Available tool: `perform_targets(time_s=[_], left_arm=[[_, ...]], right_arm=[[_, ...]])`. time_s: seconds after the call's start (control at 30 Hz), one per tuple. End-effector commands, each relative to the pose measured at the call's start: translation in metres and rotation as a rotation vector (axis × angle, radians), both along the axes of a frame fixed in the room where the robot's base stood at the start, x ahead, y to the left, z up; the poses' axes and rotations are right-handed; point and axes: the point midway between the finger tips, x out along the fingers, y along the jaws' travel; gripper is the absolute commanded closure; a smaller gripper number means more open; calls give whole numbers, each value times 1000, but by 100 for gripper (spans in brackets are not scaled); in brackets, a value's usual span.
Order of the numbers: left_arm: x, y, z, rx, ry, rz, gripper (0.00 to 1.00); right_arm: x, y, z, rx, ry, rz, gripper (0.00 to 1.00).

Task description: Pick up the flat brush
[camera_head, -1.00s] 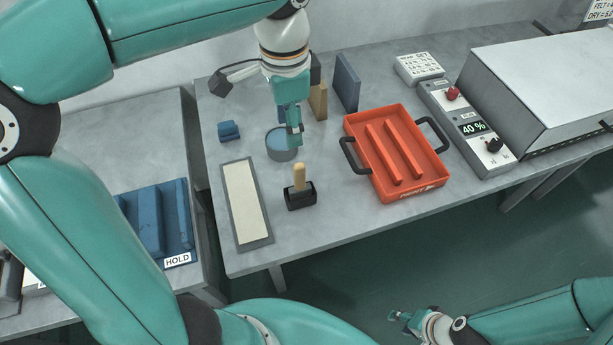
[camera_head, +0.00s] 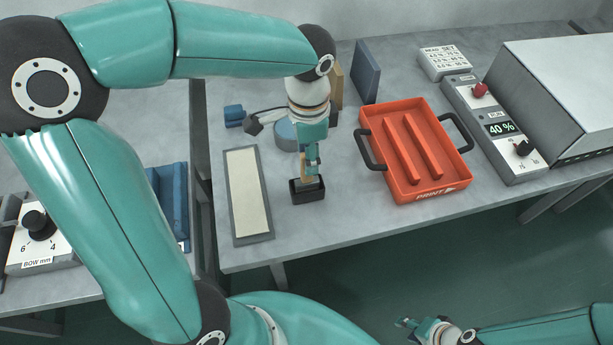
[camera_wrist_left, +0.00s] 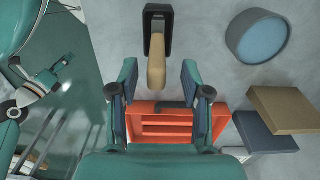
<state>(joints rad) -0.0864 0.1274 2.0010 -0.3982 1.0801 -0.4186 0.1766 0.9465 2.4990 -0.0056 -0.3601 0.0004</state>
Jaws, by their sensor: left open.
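The flat brush stands with its tan wooden handle (camera_head: 304,170) up in a small black holder (camera_head: 308,194) on the grey bench. In the left wrist view the handle (camera_wrist_left: 157,66) points from the holder (camera_wrist_left: 157,20) toward my left gripper (camera_wrist_left: 160,80). That gripper is open, one finger on each side of the handle's end, with gaps visible on both sides. In the head view my left gripper (camera_head: 312,164) is right at the handle and hides part of it; the bristles are hidden in the holder. My right gripper (camera_head: 408,324) hangs low, away from the bench; its jaws are too small to read.
An orange tray (camera_head: 438,188) with black handles stands right of the holder. A cream pad (camera_head: 247,190) lies left. A round blue-topped dish (camera_head: 286,135) is behind, with tan and dark blocks (camera_head: 367,72) beyond. A control box (camera_head: 495,140) stands farther right.

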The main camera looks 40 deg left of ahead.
Motion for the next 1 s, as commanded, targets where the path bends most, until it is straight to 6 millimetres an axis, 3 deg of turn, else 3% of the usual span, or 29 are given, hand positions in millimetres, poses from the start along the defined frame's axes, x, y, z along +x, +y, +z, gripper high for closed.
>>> perform_targets(time_s=[0.27,0.6,0.87,1.0], left_arm=[[-2,0,-19,0,1,1,52],[-4,0,-61,0,1,2,52],[-4,0,-64,-1,-1,2,52],[-4,0,-63,-1,-1,2,74]], right_arm=[[0,0,0,0,0,0,60],[0,0,0,0,0,0,60],[0,0,0,0,0,0,60],[0,0,0,0,0,0,60]])
